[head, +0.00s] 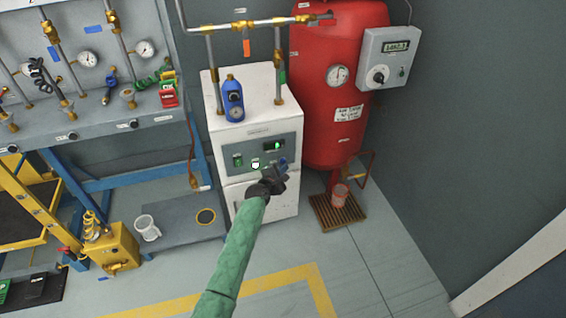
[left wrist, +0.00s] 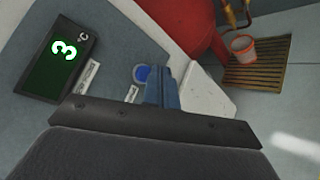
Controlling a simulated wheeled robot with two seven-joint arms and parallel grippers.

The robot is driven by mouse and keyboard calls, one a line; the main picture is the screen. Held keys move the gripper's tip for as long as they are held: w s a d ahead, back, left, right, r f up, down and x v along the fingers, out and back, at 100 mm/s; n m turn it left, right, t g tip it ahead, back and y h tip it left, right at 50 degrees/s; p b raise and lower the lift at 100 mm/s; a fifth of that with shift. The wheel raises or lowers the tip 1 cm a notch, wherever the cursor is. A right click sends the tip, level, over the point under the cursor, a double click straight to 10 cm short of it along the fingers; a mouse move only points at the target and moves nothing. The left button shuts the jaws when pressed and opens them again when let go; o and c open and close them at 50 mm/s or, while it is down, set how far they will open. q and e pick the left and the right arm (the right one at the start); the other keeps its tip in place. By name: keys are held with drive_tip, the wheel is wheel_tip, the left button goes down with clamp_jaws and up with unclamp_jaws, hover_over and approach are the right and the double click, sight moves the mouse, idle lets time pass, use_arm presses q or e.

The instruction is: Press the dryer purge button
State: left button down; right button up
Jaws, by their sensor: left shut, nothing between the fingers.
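The white dryer cabinet (head: 232,207) stands left of the red tank, with a grey control panel (head: 231,147) on its front. In the left wrist view a round blue button (left wrist: 142,73) sits on the panel beside a small label. My left gripper (head: 283,163) is shut and empty in front of the panel's right side. In the left wrist view its blue fingers (left wrist: 164,86) lie just right of the button; I cannot tell whether they touch the panel.
The red tank (head: 335,120) stands right of the dryer, with a pail (head: 341,192) on a wooden slatted mat (head: 338,212) below. A blue filter unit (head: 233,100) is on the dryer top. Workbench and yellow pump are left. The front floor is open.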

drive_tip(key=shift+s, duration=0.1)
use_arm(q)
drive_tip(key=shift+w+a, duration=0.15)
drive_tip(key=shift+w, duration=0.25)
idle(0.7)
drive_tip(key=shift+w, duration=0.1)
